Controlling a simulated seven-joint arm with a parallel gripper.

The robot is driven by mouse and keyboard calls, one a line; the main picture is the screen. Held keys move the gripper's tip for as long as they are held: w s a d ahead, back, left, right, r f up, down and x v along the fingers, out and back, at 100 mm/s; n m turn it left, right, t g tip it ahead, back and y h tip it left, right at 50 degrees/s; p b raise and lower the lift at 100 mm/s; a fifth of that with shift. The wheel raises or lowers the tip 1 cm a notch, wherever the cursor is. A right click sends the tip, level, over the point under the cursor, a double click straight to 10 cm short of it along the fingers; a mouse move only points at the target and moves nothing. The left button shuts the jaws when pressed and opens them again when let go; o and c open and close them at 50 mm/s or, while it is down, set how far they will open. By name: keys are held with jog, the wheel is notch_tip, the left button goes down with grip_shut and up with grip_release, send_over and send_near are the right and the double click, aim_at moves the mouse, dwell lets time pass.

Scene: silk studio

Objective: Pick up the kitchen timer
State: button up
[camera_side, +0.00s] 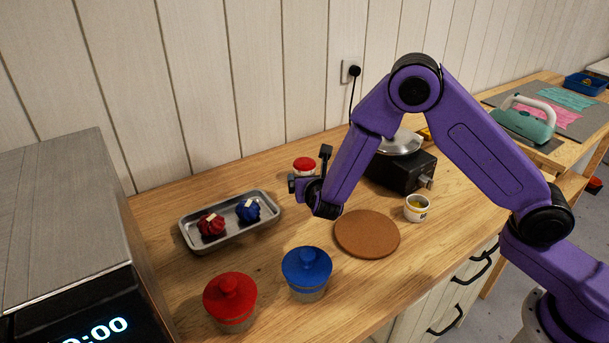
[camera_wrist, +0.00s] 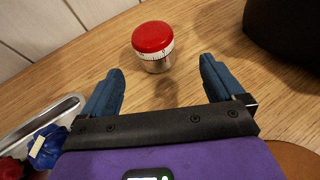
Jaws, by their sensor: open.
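The kitchen timer (camera_wrist: 153,45) has a red domed top with a white scale ring and a silver body. It stands upright on the wooden counter near the wall. In the wrist view it is ahead of my gripper (camera_wrist: 160,85), roughly centred between the two blue fingers and beyond their tips. The fingers are apart and nothing is between them. In the side view the timer (camera_side: 304,166) stands behind my gripper (camera_side: 300,187), its lower part partly covered by the gripper.
A metal tray (camera_side: 187,236) with a red and a blue bundle lies left. A red-lidded jar (camera_side: 230,298) and blue-lidded jar (camera_side: 307,270) stand in front. A cork mat (camera_side: 367,233), small cup (camera_side: 416,208) and black burner (camera_side: 398,172) are to the right.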

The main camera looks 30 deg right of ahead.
aim_at(309, 173)
jog(key=x, duration=0.4)
jog(key=shift+w+d+f, duration=0.1)
jog(key=shift+w+d, duration=0.1)
jog(key=shift+w, duration=0.15)
jog(key=shift+a+x, duration=0.2)
jog(key=shift+x, duration=1.05)
jog(key=shift+a+x, duration=0.15)
jog(key=shift+x, duration=1.1)
jog(key=shift+w+f, duration=0.1)
jog(key=shift+w, duration=0.05)
jog(key=c, duration=1.2)
